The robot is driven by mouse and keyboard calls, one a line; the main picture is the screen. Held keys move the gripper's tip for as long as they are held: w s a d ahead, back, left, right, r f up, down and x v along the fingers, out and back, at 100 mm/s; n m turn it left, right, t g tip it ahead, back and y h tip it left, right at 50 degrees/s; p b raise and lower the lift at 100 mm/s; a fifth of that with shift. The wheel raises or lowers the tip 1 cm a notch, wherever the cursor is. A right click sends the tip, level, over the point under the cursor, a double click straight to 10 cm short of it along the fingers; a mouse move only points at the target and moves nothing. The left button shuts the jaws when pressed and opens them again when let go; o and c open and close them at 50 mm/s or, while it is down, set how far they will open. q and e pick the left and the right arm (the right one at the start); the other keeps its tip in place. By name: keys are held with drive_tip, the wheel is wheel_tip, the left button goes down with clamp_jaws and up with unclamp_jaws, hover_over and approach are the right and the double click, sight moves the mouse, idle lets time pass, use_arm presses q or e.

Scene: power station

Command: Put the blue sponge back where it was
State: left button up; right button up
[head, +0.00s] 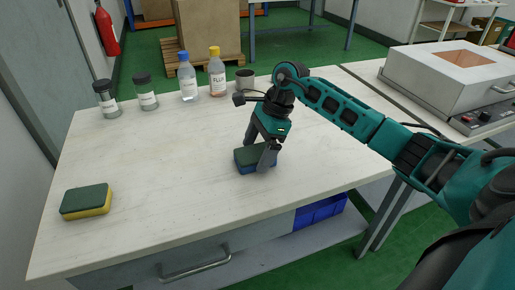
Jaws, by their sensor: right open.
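The blue sponge (243,160), with a dark green top and blue sides, lies flat on the white table near its middle front. My right gripper (260,155) points down over the blue sponge. Its fingers are apart, one at the back left and one in front at the right, with the sponge between them. The front finger hides part of the sponge. I cannot tell whether the fingers touch it. My left gripper is not in view.
A yellow sponge with a green top (87,201) lies at the table's left front. Two dark-lidded jars (147,94), a blue-capped bottle (188,82), an orange-capped bottle (216,78) and a grey cup (244,80) stand along the back. The table (160,160) between is clear.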

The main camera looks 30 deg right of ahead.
drive_tip(key=shift+d+r, duration=0.1)
drive_tip(key=shift+r, duration=0.25)
drive_tip(key=p+v, duration=0.1)
drive_tip(key=v, duration=1)
drive_tip(key=shift+r+p, duration=0.25)
drive_tip(key=shift+p, duration=0.05)
drive_tip(key=shift+s+d, duration=0.1)
drive_tip(key=shift+s, duration=0.1)
